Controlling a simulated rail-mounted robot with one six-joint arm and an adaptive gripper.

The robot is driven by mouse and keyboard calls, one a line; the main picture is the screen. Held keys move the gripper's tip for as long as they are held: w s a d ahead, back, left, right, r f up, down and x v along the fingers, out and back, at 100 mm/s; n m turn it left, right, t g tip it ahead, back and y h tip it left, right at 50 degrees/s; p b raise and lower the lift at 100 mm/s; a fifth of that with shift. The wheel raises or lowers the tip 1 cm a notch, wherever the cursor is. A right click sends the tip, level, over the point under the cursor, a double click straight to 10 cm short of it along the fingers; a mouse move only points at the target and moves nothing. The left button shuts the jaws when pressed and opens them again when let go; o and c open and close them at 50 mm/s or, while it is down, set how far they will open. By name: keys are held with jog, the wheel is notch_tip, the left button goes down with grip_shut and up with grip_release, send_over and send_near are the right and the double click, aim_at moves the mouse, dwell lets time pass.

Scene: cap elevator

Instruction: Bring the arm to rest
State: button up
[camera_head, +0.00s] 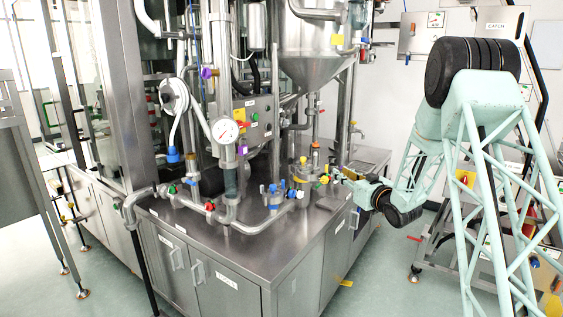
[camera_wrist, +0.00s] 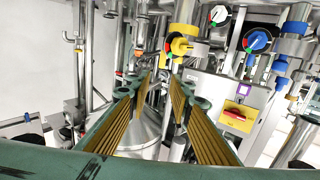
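My arm reaches in from the right in the head view, pale green with black joints. My gripper (camera_head: 341,175) is at its end, close above the right part of the steel bench (camera_head: 262,247), near several yellow and blue valve fittings (camera_head: 302,175). In the wrist view the two green fingers with ribbed yellow pads stand apart, and my gripper (camera_wrist: 161,78) is open and empty. Whether the fingertips touch any fitting cannot be told.
In the wrist view, pipes with a yellow valve (camera_wrist: 181,46) stand beyond the fingertips, and a panel with a red switch (camera_wrist: 235,116) is to the right.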

jog(key=s+r+m+g+h, duration=0.1)
jog(key=s+r+g+h, duration=0.1)
jog(key=s+r, duration=0.55)
jog(key=s+r+m+g+h, duration=0.15)
jog(key=s+r, duration=0.25)
jog(key=s, duration=0.6)
jog(key=s+r+g+h, duration=0.25)
jog(key=s+r, duration=0.25)
jog(key=s, duration=0.4)
jog(key=s+a+f+g, duration=0.1)
jog(key=s+a+g, duration=0.1)
jog(key=s, duration=1.5)
jog(key=s+a+f+m+g, duration=0.1)
jog(key=s+a+g, duration=0.1)
jog(key=s, duration=1.5)
jog(key=s+a+f+g, duration=0.1)
jog(key=s+a+g, duration=0.1)
jog(key=s, duration=1.6)
jog(key=shift+a+f+g, duration=0.2)
jog(key=shift+a+g, duration=0.1)
jog(key=shift+a, duration=0.45)
